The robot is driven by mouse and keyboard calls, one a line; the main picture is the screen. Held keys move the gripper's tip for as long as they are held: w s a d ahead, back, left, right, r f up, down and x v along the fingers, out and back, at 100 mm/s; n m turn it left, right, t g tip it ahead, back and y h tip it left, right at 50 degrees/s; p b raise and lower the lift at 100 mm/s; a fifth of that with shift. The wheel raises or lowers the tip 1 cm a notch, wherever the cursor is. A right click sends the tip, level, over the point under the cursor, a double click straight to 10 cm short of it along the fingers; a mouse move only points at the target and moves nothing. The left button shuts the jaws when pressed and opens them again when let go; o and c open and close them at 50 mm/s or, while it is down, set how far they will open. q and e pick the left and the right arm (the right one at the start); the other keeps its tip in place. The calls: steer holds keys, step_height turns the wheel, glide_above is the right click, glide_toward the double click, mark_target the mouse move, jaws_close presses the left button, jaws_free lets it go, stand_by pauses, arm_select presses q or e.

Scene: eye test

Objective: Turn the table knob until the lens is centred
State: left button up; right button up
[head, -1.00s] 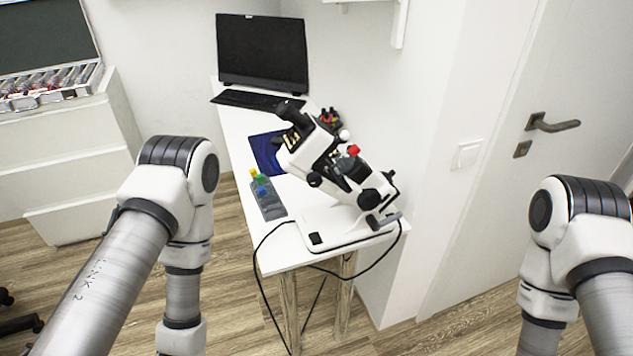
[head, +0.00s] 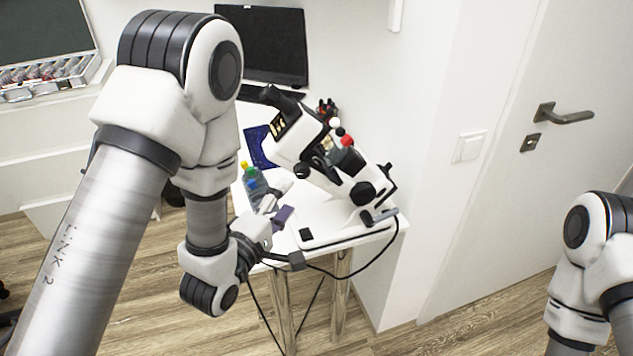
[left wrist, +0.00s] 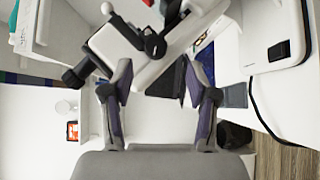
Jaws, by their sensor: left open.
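A white microscope (head: 300,137) with black parts stands on the white table. It has a large black knob (head: 362,193) low on its arm and a smaller black knob (head: 302,171) higher up. I cannot tell which is the table knob, nor see whether the lens is centred. My left gripper (head: 279,207) is open, beside the left side of the microscope base. In the left wrist view the open fingers (left wrist: 158,78) have the microscope body and a black knob (left wrist: 155,45) ahead of them, with nothing clearly held. My right gripper is out of view.
Small bottles (head: 254,184) with coloured caps stand close to my left gripper. A monitor (head: 262,45) and a dark blue mat (head: 258,148) are behind. A cable (head: 350,274) hangs off the front edge of the table. A wall and a door (head: 510,170) are on the right.

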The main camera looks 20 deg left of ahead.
mark_target(301, 174)
arm_select(q)
steer(key=w+b, duration=0.2)
steer(key=b, duration=0.3)
steer(key=shift+w+a+f, duration=0.1)
steer(key=shift+w+f, duration=0.1)
steer(key=shift+w+d+r+p, duration=0.3)
steer(key=shift+w+r+p, duration=0.3)
steer(key=shift+w+p, duration=0.25)
steer(key=w, duration=0.2)
steer(key=shift+w+d+f, duration=0.1)
steer(key=shift+w+d, duration=0.05)
steer(key=shift+w, duration=0.2)
steer(key=shift+w+f, duration=0.1)
steer(key=shift+w, duration=0.25)
steer(key=shift+c, duration=0.4)
